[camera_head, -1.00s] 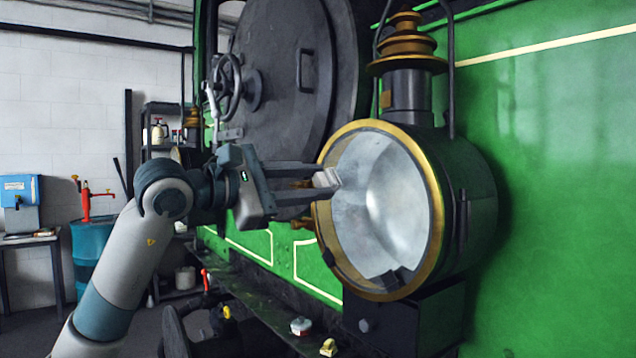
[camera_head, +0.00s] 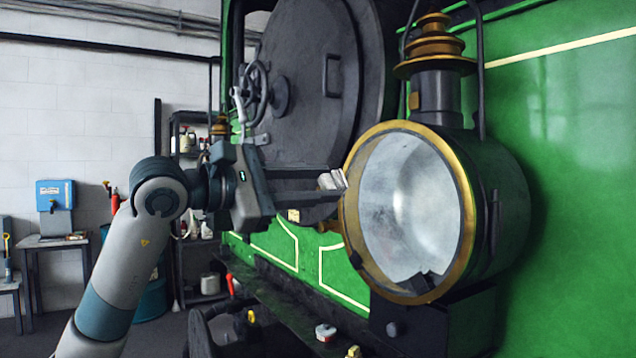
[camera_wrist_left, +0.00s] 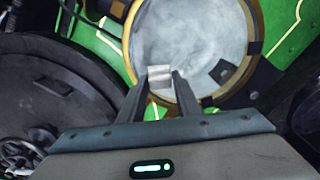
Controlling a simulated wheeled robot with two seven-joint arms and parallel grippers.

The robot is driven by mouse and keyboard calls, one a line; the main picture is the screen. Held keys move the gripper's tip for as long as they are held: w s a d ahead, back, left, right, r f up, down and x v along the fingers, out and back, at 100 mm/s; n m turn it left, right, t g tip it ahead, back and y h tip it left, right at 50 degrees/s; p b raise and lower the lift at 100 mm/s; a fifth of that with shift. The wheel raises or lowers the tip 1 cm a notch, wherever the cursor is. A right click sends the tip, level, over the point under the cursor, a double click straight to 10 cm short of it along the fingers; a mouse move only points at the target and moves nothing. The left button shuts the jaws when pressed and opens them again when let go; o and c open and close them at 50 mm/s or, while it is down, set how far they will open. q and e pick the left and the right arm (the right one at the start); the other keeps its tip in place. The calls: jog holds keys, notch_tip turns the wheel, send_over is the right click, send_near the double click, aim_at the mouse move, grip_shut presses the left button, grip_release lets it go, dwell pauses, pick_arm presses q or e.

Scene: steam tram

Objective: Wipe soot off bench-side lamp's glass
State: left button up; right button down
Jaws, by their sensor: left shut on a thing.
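The large round lamp has a brass rim (camera_head: 465,205) and a black body, and is mounted on the green engine. Its pale glass (camera_head: 410,205) looks hazy, with grey smears. My left gripper (camera_head: 329,188) is shut on a small whitish folded cloth or pad (camera_head: 331,178), at the left edge of the brass rim. In the left wrist view, the cloth (camera_wrist_left: 159,79) sits between the fingertips, over the lower left part of the glass (camera_wrist_left: 195,45). I cannot tell whether it touches the lamp. My right gripper is not in view.
The dark round smokebox door (camera_head: 310,90) with its handwheel (camera_head: 255,95) stands behind my left arm. A brass-topped chimney (camera_head: 220,126) shows farther back. A black ledge (camera_head: 290,310) runs below, with small items on it. A bench with a blue box (camera_head: 55,195) is at far left.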

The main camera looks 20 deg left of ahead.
pick_arm(q)
jog(key=shift+b+v, duration=0.4)
jog(key=shift+v, duration=1.05)
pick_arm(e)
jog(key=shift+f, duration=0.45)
pick_arm(q)
jog(key=shift+d, duration=0.15)
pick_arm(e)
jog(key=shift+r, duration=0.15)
